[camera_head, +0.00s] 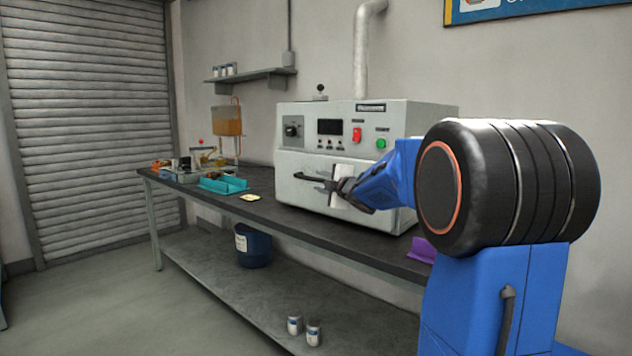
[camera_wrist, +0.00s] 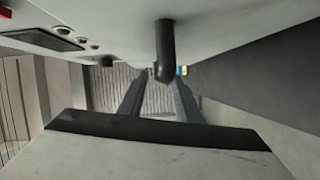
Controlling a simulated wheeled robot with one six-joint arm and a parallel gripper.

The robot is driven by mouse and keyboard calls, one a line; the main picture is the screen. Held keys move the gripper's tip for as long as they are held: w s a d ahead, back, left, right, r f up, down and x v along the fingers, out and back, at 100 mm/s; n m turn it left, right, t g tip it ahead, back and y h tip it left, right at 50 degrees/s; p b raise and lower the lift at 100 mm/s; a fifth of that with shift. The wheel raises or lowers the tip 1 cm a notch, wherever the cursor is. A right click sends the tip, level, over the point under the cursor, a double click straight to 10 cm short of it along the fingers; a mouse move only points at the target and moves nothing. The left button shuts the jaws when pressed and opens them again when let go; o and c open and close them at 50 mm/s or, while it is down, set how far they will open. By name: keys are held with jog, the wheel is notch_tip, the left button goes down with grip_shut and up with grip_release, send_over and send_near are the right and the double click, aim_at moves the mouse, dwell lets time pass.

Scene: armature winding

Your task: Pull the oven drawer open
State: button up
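The oven (camera_head: 420,116) is a pale grey box on the bench. Its drawer front (camera_head: 296,166) is below the control panel and looks closed. A black bar handle (camera_head: 308,178) crosses the drawer front. My gripper (camera_head: 334,186) is at the handle's right part, close to the drawer front. In the wrist view, the handle (camera_wrist: 165,48) curves out from the oven face, its far end lined up with the gap between my fingers (camera_wrist: 158,98). The fingers are apart. Whether they touch the handle cannot be told.
A purple item (camera_head: 422,250) lies at the right. A blue bin (camera_head: 253,246) and white cans (camera_head: 304,328) stand on the lower shelf.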

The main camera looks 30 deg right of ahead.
jog(key=shift+w+d+f, duration=0.1)
jog(key=shift+w+f, duration=0.05)
jog(key=shift+w, duration=1.9)
grip_shut()
